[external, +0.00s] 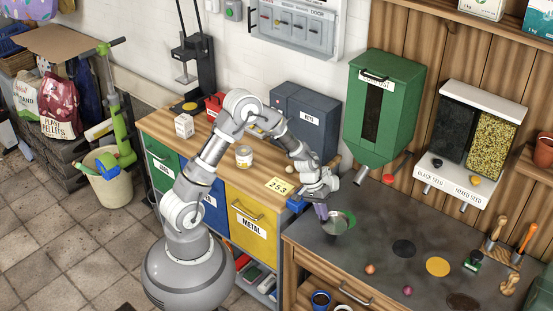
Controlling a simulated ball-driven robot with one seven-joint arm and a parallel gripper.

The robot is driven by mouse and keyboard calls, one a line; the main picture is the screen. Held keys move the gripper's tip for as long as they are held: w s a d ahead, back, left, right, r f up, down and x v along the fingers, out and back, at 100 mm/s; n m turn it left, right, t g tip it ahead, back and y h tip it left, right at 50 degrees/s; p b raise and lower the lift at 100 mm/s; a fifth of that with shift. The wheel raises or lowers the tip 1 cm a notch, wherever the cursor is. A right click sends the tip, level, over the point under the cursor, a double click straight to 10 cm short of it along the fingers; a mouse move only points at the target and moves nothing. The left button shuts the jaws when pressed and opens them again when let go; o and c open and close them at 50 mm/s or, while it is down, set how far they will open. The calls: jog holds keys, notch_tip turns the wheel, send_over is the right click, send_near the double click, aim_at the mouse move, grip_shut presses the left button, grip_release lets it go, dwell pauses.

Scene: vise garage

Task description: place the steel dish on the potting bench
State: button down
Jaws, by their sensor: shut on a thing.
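My gripper (322,212) is at the left end of the potting bench (375,262), which has a dark top. It is shut on the rim of the steel dish (338,226), a small round grey bowl. The dish is over the bench top near its back left edge. A green curved thing shows against the dish's far side. I cannot tell whether the dish touches the bench or hangs just above it.
A green dispenser (382,105) and a seed dispenser (468,140) hang behind. The wooden counter (222,170) adjoins at left.

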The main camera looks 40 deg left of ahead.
jog(key=shift+s+f+b, duration=0.1)
jog(key=shift+f+b, duration=0.4)
jog(key=shift+f, duration=1.05)
jog(key=shift+f, duration=0.15)
jog(key=c, duration=1.3)
grip_release()
